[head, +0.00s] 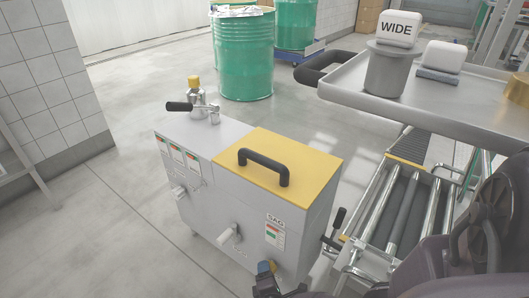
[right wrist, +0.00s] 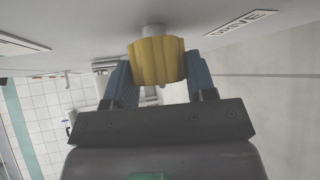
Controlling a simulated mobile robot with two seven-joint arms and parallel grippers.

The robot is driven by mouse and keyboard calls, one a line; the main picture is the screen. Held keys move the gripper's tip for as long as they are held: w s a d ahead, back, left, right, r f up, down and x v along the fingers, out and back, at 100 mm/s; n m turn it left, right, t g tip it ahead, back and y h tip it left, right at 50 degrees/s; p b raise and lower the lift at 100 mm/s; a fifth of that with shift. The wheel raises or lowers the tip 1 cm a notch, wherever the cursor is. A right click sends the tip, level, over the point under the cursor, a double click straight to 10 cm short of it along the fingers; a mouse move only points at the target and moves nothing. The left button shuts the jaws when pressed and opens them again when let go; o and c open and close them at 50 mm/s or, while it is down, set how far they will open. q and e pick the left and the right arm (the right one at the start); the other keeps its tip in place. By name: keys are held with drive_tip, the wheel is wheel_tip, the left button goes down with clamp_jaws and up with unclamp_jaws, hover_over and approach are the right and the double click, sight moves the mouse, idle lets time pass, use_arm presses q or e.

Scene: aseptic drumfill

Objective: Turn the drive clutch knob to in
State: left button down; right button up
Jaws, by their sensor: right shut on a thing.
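The drive clutch knob (right wrist: 157,62) is a yellow ribbed knob on a short metal stem, in the right wrist view. It sits on a grey panel near a label reading DRIVE (right wrist: 243,22). My right gripper (right wrist: 158,80) is shut on the knob, with a blue finger on each side of it. In the head view the right gripper (head: 265,268) shows only in part at the lower edge, beside the machine. The knob cannot be made out there. My left gripper is not in view.
The grey machine (head: 240,205) has a yellow lid (head: 300,170) with a black handle. A roller conveyor (head: 400,215) and a metal tray (head: 400,98) stand at the right. Green drums (head: 243,60) stand behind. Open floor lies to the left.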

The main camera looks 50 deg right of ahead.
drive_tip(key=shift+m+t+h, duration=0.3)
drive_tip(key=shift+m+t, duration=0.3)
drive_tip(key=shift+t, duration=0.1)
drive_tip(key=o, duration=0.9)
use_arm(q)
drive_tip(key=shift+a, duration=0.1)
use_arm(e)
drive_tip(key=shift+s, duration=0.1)
